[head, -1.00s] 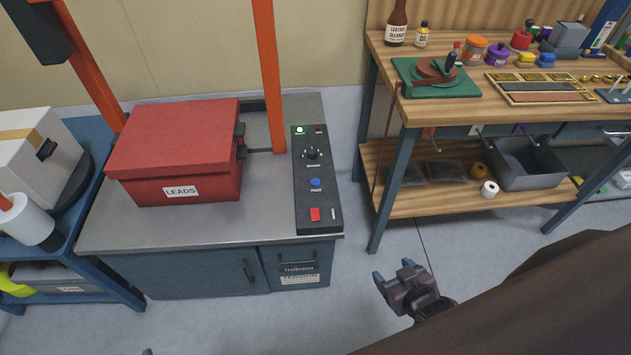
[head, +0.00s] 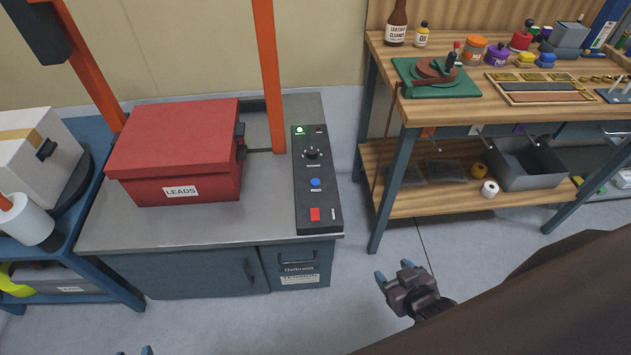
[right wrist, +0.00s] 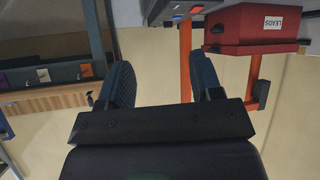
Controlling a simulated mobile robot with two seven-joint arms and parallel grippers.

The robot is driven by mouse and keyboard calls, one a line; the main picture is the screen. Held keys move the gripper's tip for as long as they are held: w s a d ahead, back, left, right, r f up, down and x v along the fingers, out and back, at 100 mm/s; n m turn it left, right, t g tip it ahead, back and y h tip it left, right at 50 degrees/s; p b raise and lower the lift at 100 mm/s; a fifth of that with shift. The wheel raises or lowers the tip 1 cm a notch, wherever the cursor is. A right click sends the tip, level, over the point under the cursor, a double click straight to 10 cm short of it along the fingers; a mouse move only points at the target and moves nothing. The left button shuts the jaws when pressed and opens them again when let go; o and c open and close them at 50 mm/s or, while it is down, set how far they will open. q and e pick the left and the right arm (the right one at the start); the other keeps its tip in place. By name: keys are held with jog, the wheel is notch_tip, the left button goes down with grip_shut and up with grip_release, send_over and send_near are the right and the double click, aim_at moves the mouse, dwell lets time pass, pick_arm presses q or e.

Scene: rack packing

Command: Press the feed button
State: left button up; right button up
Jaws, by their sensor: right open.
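The black control panel (head: 316,209) lies along the right side of the grey machine top. It carries a blue round button (head: 315,183), a red rectangular button (head: 315,214), a dark knob (head: 311,154) and a lit green lamp (head: 299,130). The small labels are too blurred to read surely. My right gripper (head: 391,283) is open and empty, below and right of the panel, apart from it. In the right wrist view its two fingers (right wrist: 163,80) stand wide apart with nothing between. Only small tips of my left gripper (head: 146,350) show at the bottom edge.
A red box marked LEADS (head: 176,160) sits on the machine top, left of an orange post (head: 270,80). A wooden workbench (head: 430,100) with tools and jars stands at right. Open floor (head: 355,260) lies between the machine and the bench.

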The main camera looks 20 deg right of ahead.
jog(key=shift+w+r, duration=0.1)
jog(key=shift+w, duration=0.05)
jog(key=c, duration=0.9)
jog(key=shift+w+r, duration=0.15)
jog(key=shift+w, duration=0.2)
grip_shut()
jog(key=shift+s, duration=0.15)
jog(key=shift+s+f, duration=0.2)
jog(key=shift+s, duration=0.15)
jog(key=shift+w, duration=0.2)
jog(key=shift+w+r, duration=0.15)
jog(key=shift+w, duration=0.1)
